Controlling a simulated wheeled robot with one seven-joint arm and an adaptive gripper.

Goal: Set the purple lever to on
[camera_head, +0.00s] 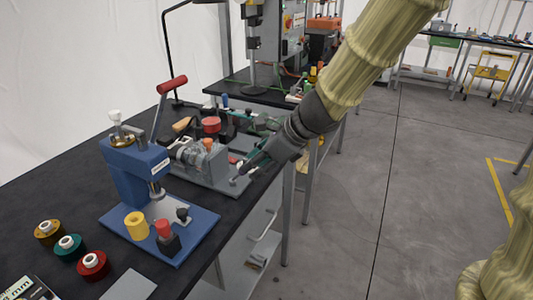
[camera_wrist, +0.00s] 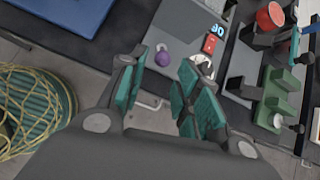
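The lever's on or off position cannot be read from here. My gripper (camera_wrist: 162,64) is open, with its two teal-padded fingers apart and the knob in line with the gap between them. Whether a finger touches the knob cannot be told. In the head view my gripper (camera_head: 247,163) reaches down from the right to the grey machine (camera_head: 205,178) on the dark bench. I cannot clearly make out the purple knob there.
A blue press (camera_head: 135,165) with a red-handled lever (camera_head: 172,85) stands left of the grey machine. Several spools (camera_head: 68,245) lie at the bench's front left. A red part (camera_wrist: 209,44) and a green fixture (camera_wrist: 275,98) sit right of the knob. Floor is clear right of the bench.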

